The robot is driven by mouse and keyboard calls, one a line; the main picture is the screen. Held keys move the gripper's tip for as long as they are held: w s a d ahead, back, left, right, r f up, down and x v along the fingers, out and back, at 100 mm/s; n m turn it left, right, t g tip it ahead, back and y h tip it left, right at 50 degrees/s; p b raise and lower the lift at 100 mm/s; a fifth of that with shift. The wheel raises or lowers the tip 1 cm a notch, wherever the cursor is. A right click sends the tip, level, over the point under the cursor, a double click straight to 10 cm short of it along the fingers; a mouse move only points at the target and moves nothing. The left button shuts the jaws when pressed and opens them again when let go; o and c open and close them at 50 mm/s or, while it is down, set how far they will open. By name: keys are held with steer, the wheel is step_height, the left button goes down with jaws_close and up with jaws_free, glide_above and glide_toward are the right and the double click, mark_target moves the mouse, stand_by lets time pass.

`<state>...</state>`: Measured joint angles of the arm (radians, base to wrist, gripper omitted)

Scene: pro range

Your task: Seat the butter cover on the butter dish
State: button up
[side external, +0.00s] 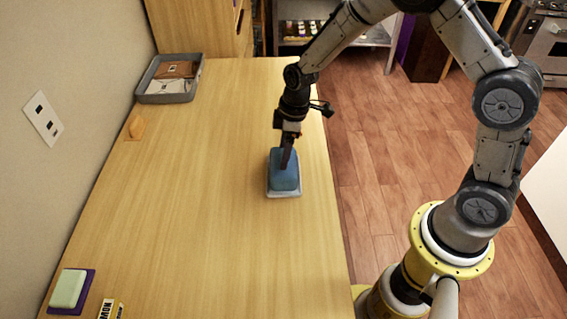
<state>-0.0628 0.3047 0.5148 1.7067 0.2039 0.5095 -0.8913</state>
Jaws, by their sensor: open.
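The butter cover (286,182) is a blue rounded block. It sits over the white butter dish (284,194), whose pale rim shows along the front and left of the cover. Whether the cover lies fully flat on the dish is too small to tell. My gripper (286,160) points down at the cover's upper middle, with its dark fingers in front of the cover. It is open; the gap between its fingers is hard to see from this side.
A grey tray (143,95) with envelopes stands at the back left. An orange object (136,127) lies by the wall.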

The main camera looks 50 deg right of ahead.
steer(key=shift+r, duration=2.3)
steer(key=o, duration=0.4)
